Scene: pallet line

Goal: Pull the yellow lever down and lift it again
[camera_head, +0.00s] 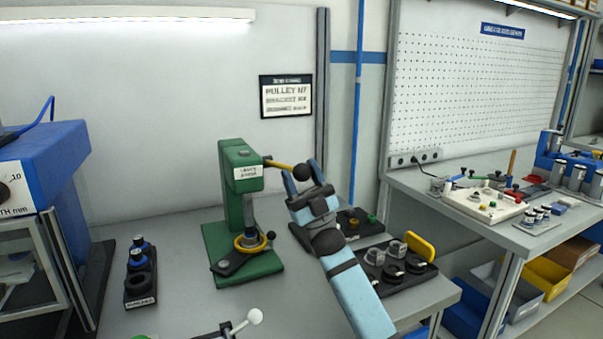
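The green lever press (238,205) stands on the grey bench. Its yellow lever (278,164) sticks out to the right from the top of the press, nearly level and sloping slightly down to a black ball knob (302,172). My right gripper (302,174) is at this knob, one finger on each side of it, and the knob fills the space between the fingertips. The gripper looks shut on the knob. My light blue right arm comes up from the lower right. My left gripper is not in view.
A yellow ring (250,244) sits at the press's foot. A black holder (140,284) stands to the left, and a dark tray (395,272) with parts lies right of my arm. A white ball handle (254,317) shows at the front. A second bench (505,232) is at right.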

